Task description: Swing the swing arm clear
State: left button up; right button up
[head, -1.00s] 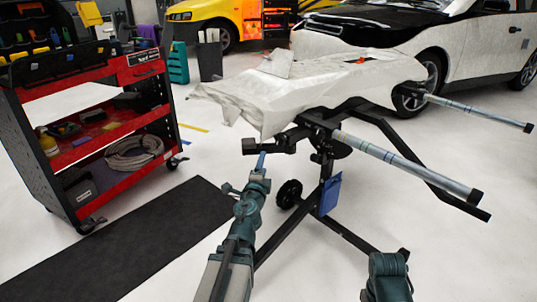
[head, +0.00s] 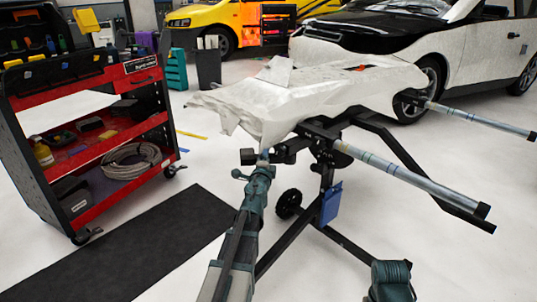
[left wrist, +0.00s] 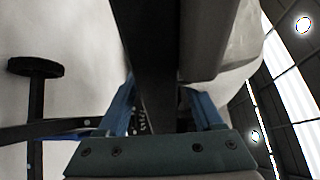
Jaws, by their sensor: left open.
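A black stand (head: 325,165) with a draped white part (head: 300,92) on top stands in the middle of the head view. A short black arm (head: 284,151) with a block at its left end sticks out under the part's front edge; I cannot tell for certain which piece is the swing arm. My left gripper (head: 264,156) is at this short arm. In the left wrist view a dark bar (left wrist: 155,70) runs between the blue fingers of my left gripper (left wrist: 164,108), which is open; contact is unclear. My right gripper is out of view; only my right arm shows at the bottom.
Two grey rollers, a near one (head: 400,178) and a far one (head: 480,119), stick out right from the stand. A red tool cart (head: 95,150) is at left, beside a dark mat (head: 130,245). A white car (head: 470,50) stands behind. Floor is clear at lower right.

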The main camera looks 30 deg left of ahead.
pick_arm(q)
jog(key=shift+w+a, duration=0.1)
jog(key=shift+w, duration=0.2)
grip_shut()
dwell(1.4)
